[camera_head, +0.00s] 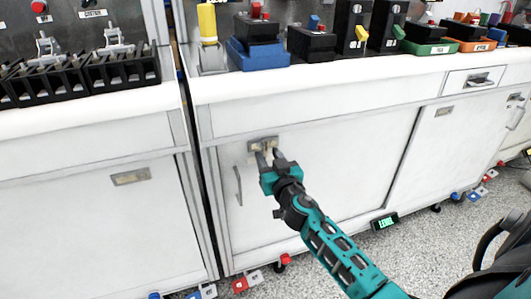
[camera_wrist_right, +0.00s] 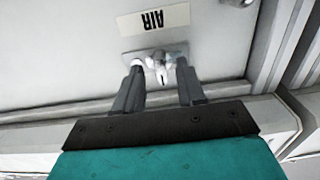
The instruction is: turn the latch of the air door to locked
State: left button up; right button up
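The air door (camera_head: 330,165) is a white cabinet door below the counter in the head view. Its metal latch plate (camera_head: 253,146) sits near the door's top left. In the wrist view the latch (camera_wrist_right: 157,60) is a small pale knob on a grey plate, under an upside-down "AIR" label (camera_wrist_right: 153,19). My right gripper (camera_head: 264,154) is at the latch. Its two fingers are apart, one on each side of the knob (camera_wrist_right: 158,72); whether they touch it I cannot tell. The door looks closed.
A vertical door handle (camera_head: 239,186) is left of my right gripper. The counter (camera_head: 330,75) above holds a blue tray (camera_head: 258,55) and several breaker units. A neighbouring cabinet (camera_head: 90,220) stands left. A small green display (camera_head: 385,221) sits near the floor.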

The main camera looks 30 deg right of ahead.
jog(key=shift+x, duration=1.4)
grip_shut()
